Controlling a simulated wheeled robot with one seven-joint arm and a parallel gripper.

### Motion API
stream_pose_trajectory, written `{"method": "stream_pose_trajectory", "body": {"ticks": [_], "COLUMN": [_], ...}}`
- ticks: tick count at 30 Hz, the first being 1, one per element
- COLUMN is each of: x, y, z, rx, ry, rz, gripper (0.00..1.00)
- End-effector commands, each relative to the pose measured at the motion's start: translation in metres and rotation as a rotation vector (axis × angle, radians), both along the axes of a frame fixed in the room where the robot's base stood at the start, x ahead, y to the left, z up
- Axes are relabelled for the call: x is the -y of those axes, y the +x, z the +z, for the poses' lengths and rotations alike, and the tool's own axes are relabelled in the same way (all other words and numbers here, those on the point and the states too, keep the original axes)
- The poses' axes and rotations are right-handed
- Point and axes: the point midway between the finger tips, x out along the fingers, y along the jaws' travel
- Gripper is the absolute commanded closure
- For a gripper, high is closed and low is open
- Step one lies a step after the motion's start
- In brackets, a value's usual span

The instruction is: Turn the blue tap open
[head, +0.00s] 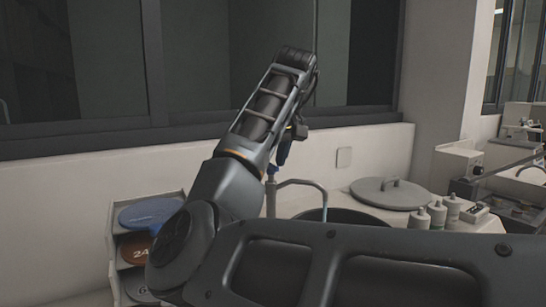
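The tap's thin metal post and curved spout (303,183) stand by a dark round basin, partly behind my arm. A small blue piece (284,152), which looks like the tap's blue handle, shows just beside my forearm, above the post. My gripper (297,132) is at the far end of my arm, mostly hidden behind the forearm, close to the blue piece. I cannot tell whether it touches the handle or whether its fingers are open or shut.
A round grey lid (389,194) lies on the white counter, with several grey bottles (437,214) to its right. A rack (116,254) with coloured discs stands at the left. A wall and window frames are close behind my arm.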

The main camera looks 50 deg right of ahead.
Motion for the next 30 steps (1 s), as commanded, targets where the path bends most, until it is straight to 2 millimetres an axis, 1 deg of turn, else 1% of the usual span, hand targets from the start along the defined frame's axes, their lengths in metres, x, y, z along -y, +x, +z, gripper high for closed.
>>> {"method": "stream_pose_trajectory", "body": {"ticks": [4,7,11,15,21,25,30], "x": [0.0,-0.001,-0.004,-0.005,-0.007,-0.008,-0.008], "y": [-0.001,-0.003,-0.009,-0.017,-0.026,-0.028,-0.029], "z": [0.002,0.01,0.025,0.046,0.066,0.071,0.072], "rx": [0.001,0.003,0.005,0.006,0.002,0.0,-0.001], "ry": [0.0,-0.001,0.002,0.001,0.0,0.001,0.0], "rz": [-0.001,0.0,0.0,-0.001,0.0,0.0,0.0], "gripper": [0.63,0.63,0.63,0.63,0.63,0.63,0.63]}}
